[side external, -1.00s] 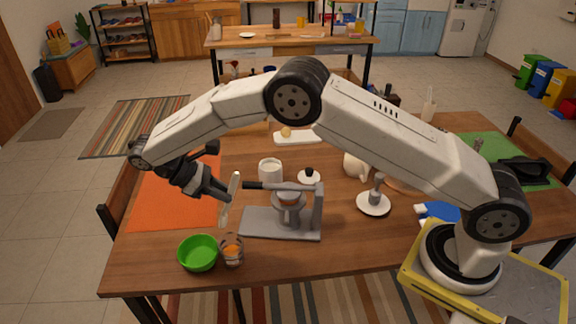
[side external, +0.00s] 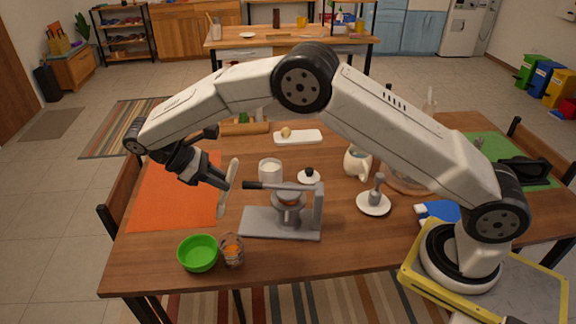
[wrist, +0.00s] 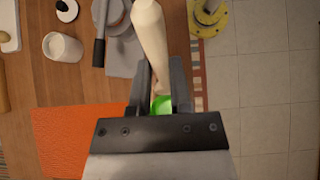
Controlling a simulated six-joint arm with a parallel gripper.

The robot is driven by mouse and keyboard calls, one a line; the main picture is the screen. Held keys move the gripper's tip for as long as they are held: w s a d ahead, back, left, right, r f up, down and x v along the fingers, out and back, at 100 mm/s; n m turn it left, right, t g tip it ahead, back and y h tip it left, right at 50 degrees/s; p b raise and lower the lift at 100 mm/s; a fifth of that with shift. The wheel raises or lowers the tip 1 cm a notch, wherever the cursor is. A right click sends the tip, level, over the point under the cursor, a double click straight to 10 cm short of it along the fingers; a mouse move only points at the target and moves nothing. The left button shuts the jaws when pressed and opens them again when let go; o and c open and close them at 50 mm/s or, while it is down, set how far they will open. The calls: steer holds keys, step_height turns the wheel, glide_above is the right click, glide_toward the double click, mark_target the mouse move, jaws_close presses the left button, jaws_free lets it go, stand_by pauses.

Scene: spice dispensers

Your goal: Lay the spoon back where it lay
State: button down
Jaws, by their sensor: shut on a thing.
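My gripper (side external: 221,183) is shut on a pale wooden spoon (side external: 229,180) and holds it raised above the table, left of the grey dispenser stand. In the side external view the spoon stands close to upright, slightly tilted. In the wrist view the spoon (wrist: 149,35) runs up and away from between the fingers of my gripper (wrist: 160,88). Its end beyond the fingers is partly hidden there. An orange mat (side external: 165,200) lies on the table to the left of the spoon; it also shows in the wrist view (wrist: 80,140).
The grey stand with a lever (side external: 258,222) is right of the spoon. A green bowl (side external: 197,254) and a glass with orange contents (side external: 232,252) stand in front. A white cup (side external: 270,171) and a lidded white pot (side external: 309,177) stand behind. The orange mat is clear.

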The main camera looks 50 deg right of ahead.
step_height(320, 180, up, 4)
steer(key=shift+f+t+y, duration=0.2)
steer(key=shift+t+y, duration=0.1)
steer(key=shift+w+d, duration=0.15)
steer(key=shift+d, duration=0.05)
steer(key=w+d+f+m+t+y, duration=0.1)
steer(key=w+d+f+m+y, duration=0.1)
steer(key=w+d+m+y, duration=0.45)
step_height(320, 180, up, 2)
steer(key=m+t, duration=0.6)
steer(key=m, duration=0.6)
glide_above(239, 189)
steer(key=s, duration=0.1)
steer(key=shift+a+f+n+t+h, duration=0.15)
steer(key=shift+f+t+h, duration=0.35)
steer(key=shift+f, duration=3.75)
steer(key=shift+a+f+t+h, duration=0.25)
steer(key=shift+f+h, duration=0.4)
steer(key=shift+f, duration=3.6)
steer(key=shift+a+f+n+t+h, duration=0.1)
steer(key=shift+f+t+h, duration=0.45)
steer(key=shift+f, duration=3.7)
steer(key=shift+f, duration=0.1)
steer(key=shift+f, duration=1.95)
steer(key=shift+f, duration=0.1)
